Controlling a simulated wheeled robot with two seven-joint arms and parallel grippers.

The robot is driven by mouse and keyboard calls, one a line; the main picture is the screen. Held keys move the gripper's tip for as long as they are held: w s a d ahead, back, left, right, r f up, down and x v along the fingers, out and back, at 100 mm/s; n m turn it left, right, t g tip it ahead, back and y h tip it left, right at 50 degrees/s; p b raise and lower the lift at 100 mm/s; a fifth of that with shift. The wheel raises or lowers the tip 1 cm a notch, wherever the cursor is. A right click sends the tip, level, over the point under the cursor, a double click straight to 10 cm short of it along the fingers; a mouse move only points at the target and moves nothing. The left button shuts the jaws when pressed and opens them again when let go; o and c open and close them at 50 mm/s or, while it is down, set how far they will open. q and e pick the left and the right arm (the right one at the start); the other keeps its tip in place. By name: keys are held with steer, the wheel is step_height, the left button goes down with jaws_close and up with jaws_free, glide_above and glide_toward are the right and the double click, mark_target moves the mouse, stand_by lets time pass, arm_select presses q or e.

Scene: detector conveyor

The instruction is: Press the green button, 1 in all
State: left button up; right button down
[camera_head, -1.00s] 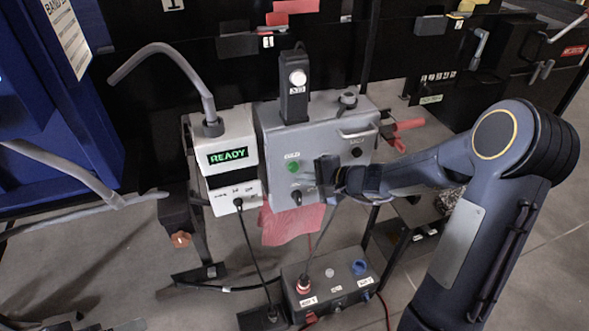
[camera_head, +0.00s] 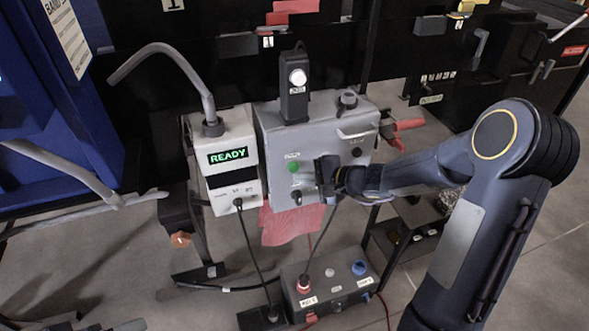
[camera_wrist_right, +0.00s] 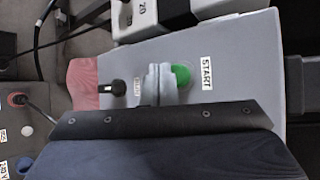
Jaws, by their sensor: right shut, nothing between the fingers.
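The green button (camera_head: 293,167) is a small round cap on the front of the grey control box (camera_head: 272,137). My right gripper (camera_head: 321,176) is shut and empty, close in front of the box, just right of the button in the head view. In the right wrist view the shut fingers (camera_wrist_right: 160,84) lie beside the green button (camera_wrist_right: 181,75), which has a START label next to it. The fingers cover part of its edge there; I cannot tell whether they touch it. My left gripper is not in view.
A white unit (camera_head: 229,140) with a lit READY display stands left of the box. Below the button is a black knob (camera_head: 297,197). A red cloth (camera_head: 285,222) hangs under the box. A grey socket box (camera_head: 330,285) with cables stands on the floor.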

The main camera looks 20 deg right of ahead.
steer(key=shift+w, duration=0.1)
steer(key=shift+w, duration=0.3)
steer(key=shift+w+b, duration=0.35)
steer(key=shift+w, duration=0.15)
stand_by(0.6)
steer(key=shift+s, duration=0.1)
stand_by(0.3)
steer(key=shift+s+b, duration=0.65)
steer(key=shift+s, duration=0.15)
steer(key=shift+s, duration=0.1)
